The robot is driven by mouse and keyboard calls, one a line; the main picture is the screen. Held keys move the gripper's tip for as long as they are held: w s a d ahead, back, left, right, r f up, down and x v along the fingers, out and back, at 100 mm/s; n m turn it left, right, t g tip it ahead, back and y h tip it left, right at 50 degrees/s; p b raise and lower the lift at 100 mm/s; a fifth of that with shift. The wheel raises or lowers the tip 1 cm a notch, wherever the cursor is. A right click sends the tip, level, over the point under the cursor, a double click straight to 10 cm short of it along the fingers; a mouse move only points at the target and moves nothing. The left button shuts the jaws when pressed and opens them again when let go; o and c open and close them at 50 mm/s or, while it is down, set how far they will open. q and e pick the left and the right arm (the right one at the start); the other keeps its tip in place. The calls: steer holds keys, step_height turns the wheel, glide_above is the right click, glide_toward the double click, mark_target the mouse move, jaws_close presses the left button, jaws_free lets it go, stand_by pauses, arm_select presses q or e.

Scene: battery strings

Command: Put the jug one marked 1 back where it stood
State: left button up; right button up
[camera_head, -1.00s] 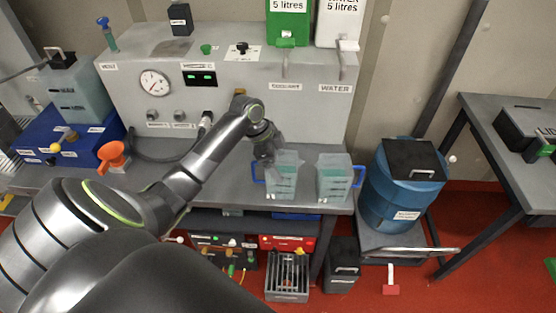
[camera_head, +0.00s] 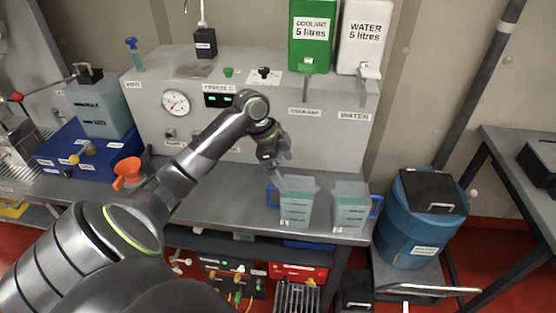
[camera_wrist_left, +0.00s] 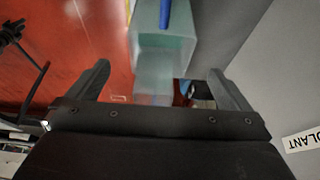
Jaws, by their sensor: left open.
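Two clear jugs with pale green liquid stand side by side at the bench front in the head view. The left jug (camera_head: 296,207) has its blue handle on its left side; the right jug (camera_head: 349,210) has its blue handle on its right. I cannot read which is marked 1. My left gripper (camera_head: 279,165) is above and just left of the left jug's top, apparently empty. In the left wrist view its fingers (camera_wrist_left: 160,88) are spread wide, with a jug (camera_wrist_left: 165,48) and its blue handle beyond them. My right gripper is not in view.
The grey rig (camera_head: 255,128) with gauge stands behind the jugs, with green coolant (camera_head: 311,38) and white water (camera_head: 362,38) containers above. A blue drum (camera_head: 410,230) stands right of the bench. Bench left of the jugs is mostly clear.

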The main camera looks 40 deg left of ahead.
arm_select(q)
steer(key=shift+b+v, duration=0.35)
steer(key=shift+v, duration=1.8)
